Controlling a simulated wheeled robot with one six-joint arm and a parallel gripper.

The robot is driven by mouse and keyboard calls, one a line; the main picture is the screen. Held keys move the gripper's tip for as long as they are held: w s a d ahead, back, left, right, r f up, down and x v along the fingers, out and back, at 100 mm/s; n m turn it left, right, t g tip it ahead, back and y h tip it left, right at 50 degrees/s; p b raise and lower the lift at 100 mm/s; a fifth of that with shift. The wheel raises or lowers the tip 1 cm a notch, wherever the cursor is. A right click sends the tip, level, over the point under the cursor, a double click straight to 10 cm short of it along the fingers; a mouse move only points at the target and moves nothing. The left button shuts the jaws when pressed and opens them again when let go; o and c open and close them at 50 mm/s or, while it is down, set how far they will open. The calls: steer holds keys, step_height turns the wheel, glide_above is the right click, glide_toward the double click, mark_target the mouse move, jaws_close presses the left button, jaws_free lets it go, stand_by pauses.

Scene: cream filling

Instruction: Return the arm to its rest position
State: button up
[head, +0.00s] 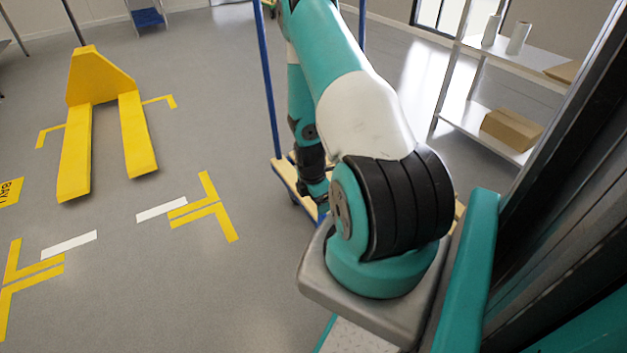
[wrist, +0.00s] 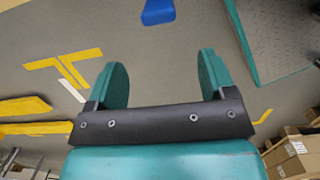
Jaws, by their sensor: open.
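My gripper (wrist: 163,82) shows in the wrist view with its two teal fingers spread well apart. Nothing is between the fingers; grey floor shows behind them. In the head view my teal and white arm rises from its mount and bends over, with its upper part cut off by the top edge. I cannot make out the gripper's fingers in the head view, as the arm hides that area.
A yellow pallet jack (head: 97,75) stands on the floor at the left. A blue-framed cart (head: 268,80) with a wooden deck is behind my arm. A shelf (head: 540,62) with a cardboard box (head: 511,130) is at the right.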

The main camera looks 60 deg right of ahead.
step_height(320, 180, up, 7)
steer(key=p, duration=0.1)
steer(key=shift+w+a+f, duration=0.2)
steer(key=shift+a, duration=0.15)
steer(key=w+a+r+m+t+y, duration=0.1)
steer(key=w+a+r+m, duration=0.1)
steer(key=w+a+r, duration=0.7)
steer(key=a+r+m+t+y, duration=0.1)
steer(key=a+r+m+y, duration=0.1)
steer(key=a+r, duration=1.25)
steer(key=s+a+r+m+g+y, duration=0.1)
steer(key=s+a+r, duration=0.4)
steer(key=s+a, duration=0.3)
steer(key=s+a+r+y, duration=0.1)
steer(key=s+a+r, duration=0.4)
steer(key=s+a, duration=0.4)
step_height(320, 180, up, 19)
steer(key=p, duration=1.8)
steer(key=shift+w+f, duration=0.15)
steer(key=shift+w, duration=0.15)
steer(key=shift+d, duration=0.1)
